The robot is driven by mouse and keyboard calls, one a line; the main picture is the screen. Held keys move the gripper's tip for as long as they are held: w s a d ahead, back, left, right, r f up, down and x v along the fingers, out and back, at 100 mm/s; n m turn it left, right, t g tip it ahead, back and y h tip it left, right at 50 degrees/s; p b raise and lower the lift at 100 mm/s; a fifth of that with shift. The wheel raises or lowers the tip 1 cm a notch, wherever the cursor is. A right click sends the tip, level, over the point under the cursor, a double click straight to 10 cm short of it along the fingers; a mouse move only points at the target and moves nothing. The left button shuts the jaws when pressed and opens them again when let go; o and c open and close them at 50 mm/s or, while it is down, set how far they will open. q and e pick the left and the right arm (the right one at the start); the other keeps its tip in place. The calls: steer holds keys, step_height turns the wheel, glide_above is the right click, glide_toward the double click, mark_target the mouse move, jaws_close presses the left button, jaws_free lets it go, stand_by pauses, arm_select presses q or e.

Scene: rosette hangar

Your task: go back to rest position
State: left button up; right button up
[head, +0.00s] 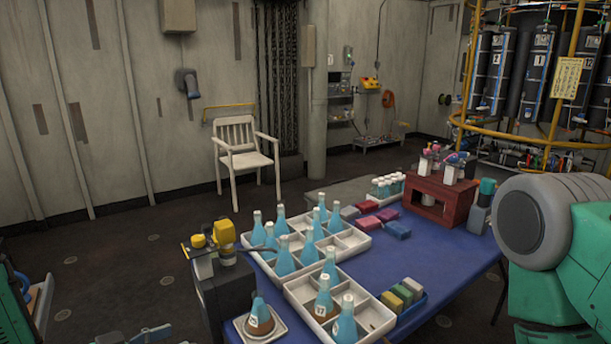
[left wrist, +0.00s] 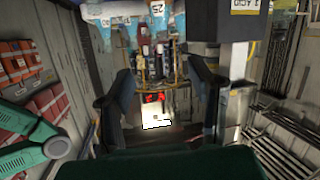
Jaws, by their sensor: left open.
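My left gripper (left wrist: 163,88) shows in the left wrist view with its two dark fingers spread apart and nothing between them. Beyond the fingers are a bright patch on the floor and equipment in the distance. In the head view, green parts of my left arm show only at the lower left edge, and I cannot make out that gripper there. A green and grey link of my right arm fills the right edge of the head view, beside the blue table (head: 440,258). My right gripper is outside both views.
White divided trays (head: 383,322) with several blue bottles (head: 285,257) stand on the table. A dark box (head: 228,290) stands at the left. A white chair (head: 240,150) is behind; open floor lies left.

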arm_select(q)
steer(key=s+f+n+g+y, duration=0.4)
steer(key=s+f+y, duration=0.1)
steer(key=s+f, duration=0.6)
steer(key=s+a+f+n+g+y, duration=0.1)
steer(key=s+f+g+y, duration=0.1)
steer(key=s, duration=0.6)
steer(key=s+a+f+n+g+y, duration=0.1)
steer(key=s+a+f+g+y, duration=0.1)
steer(key=s, duration=0.7)
step_height(320, 180, down, 3)
steer(key=shift+r+g+y, duration=0.2)
steer(key=shift+g+y, duration=0.3)
steer(key=shift+g, duration=0.6)
steer(key=shift+a, duration=0.15)
steer(key=shift+w, duration=0.1)
